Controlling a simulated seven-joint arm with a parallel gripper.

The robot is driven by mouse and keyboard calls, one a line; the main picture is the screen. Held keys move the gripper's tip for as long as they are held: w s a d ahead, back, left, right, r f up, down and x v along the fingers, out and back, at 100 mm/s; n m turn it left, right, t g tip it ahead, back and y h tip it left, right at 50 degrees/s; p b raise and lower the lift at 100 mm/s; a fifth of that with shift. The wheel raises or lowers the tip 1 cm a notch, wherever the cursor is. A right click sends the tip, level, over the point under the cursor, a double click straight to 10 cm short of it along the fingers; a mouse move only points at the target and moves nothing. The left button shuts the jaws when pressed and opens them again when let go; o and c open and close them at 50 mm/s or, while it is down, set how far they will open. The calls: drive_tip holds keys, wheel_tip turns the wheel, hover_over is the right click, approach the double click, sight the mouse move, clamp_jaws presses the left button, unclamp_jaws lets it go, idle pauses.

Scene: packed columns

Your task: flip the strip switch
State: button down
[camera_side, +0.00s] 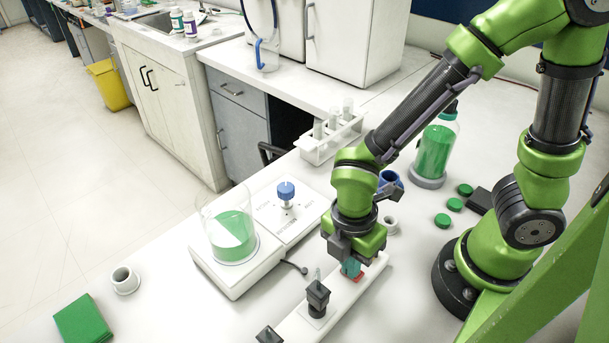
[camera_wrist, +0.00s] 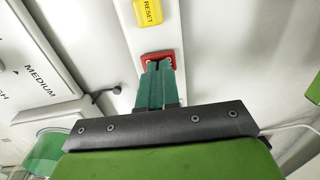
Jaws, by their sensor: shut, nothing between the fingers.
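The white power strip (camera_side: 345,298) lies on the bench in the side view; its pale surface also shows in the wrist view (camera_wrist: 118,12). Its red switch (camera_wrist: 175,53) sits in the strip, partly covered by my fingertips; a bit of red shows in the side view (camera_side: 359,277). My gripper (camera_wrist: 157,70), with teal fingers, is shut and empty and points down at the switch; it also shows in the side view (camera_side: 351,268). The fingertips overlap the lower part of the switch in the wrist view. I cannot tell whether they touch it or which way the rocker is tilted.
A yellow RESET button (camera_wrist: 148,12) lies further along the strip. A black plug (camera_side: 317,296) stands in it. Left is a stirrer plate (camera_side: 291,217) with a blue knob and a beaker (camera_side: 232,238) of green liquid. A test tube rack (camera_side: 330,140) and green bottle (camera_side: 434,148) stand behind.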

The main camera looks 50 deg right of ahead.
drive_tip(key=shift+s+d, duration=0.1)
drive_tip(key=shift+s, duration=0.5)
wheel_tip(320, 180, up, 14)
idle(0.5)
